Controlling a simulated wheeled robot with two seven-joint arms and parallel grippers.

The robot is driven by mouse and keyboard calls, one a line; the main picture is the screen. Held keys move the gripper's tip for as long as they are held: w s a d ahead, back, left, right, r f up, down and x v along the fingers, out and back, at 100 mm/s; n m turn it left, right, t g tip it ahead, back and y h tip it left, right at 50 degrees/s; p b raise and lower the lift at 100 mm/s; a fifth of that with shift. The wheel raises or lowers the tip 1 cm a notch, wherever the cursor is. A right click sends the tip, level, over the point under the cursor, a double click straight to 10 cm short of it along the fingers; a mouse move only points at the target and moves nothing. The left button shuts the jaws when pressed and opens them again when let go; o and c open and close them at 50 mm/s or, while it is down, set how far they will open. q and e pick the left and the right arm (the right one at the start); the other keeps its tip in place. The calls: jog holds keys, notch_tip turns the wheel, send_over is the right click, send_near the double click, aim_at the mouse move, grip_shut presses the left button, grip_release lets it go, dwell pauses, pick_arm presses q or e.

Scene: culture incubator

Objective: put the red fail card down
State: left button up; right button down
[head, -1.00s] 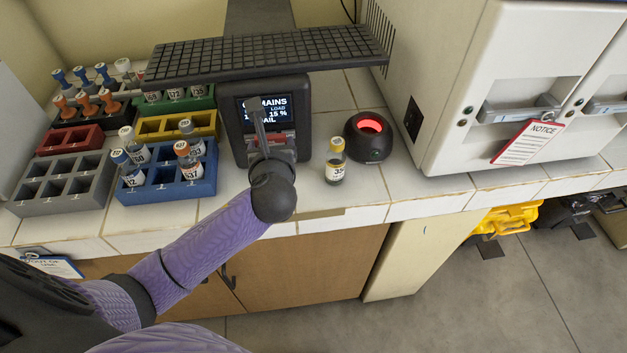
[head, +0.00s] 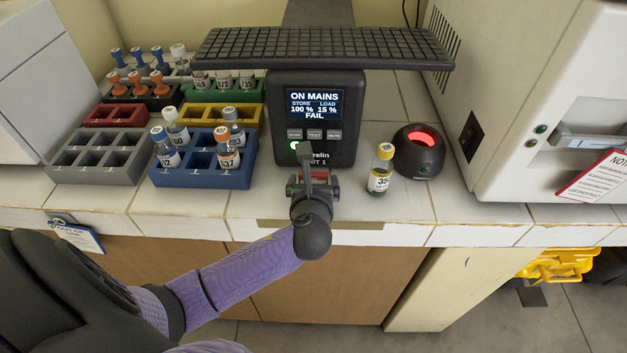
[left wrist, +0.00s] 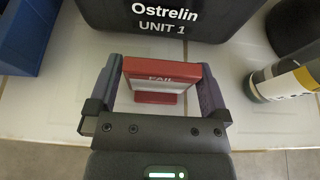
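The red FAIL card (left wrist: 160,72) is between the two fingers of my left gripper (left wrist: 160,92) in the left wrist view, with a finger against each side edge. In the head view my left gripper (head: 312,176) is low over the counter, just in front of the black Ostrelin unit (head: 345,135). It mostly hides the card there; only bits of red show. I cannot tell whether the card's lower edge touches the counter. The unit's screen (head: 315,104) reads ON MAINS, STORE 100 %, LOAD 15 %, FAIL. My right gripper is not in view.
A yellow-capped vial (head: 381,168) and a black device with a red-lit top (head: 419,150) stand right of the gripper. A blue rack (head: 205,179) with vials stands left. A dark grid shelf (head: 325,48) overhangs the unit. The counter's front edge is close.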

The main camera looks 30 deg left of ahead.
pick_arm(q)
jog(key=shift+s+d+r, duration=0.1)
jog(key=shift+r, duration=0.1)
jog(key=p+v, duration=0.5)
jog(key=v, duration=0.6)
jog(key=s+f+n+g+h, duration=0.25)
jog(key=s+f+n, duration=0.35)
jog(key=f, duration=0.6)
jog(key=s+f+n+g+h, duration=0.2)
jog(key=s+f+n+g, duration=0.25)
jog(key=f, duration=0.75)
jog(key=s+f+n+g+h, duration=0.1)
jog(key=s+f+n, duration=0.3)
jog(key=s+n, duration=0.4)
jog(key=s+f+n+g+h, duration=0.1)
jog(key=s+f+n, duration=0.3)
jog(key=s+n, duration=0.4)
jog(key=s+g, duration=0.1)
jog(key=s, duration=0.2)
jog(key=shift+s+d+f+n+g, duration=0.3)
jog(key=shift+d+n+g, duration=0.05)
jog(key=shift+d+g, duration=0.05)
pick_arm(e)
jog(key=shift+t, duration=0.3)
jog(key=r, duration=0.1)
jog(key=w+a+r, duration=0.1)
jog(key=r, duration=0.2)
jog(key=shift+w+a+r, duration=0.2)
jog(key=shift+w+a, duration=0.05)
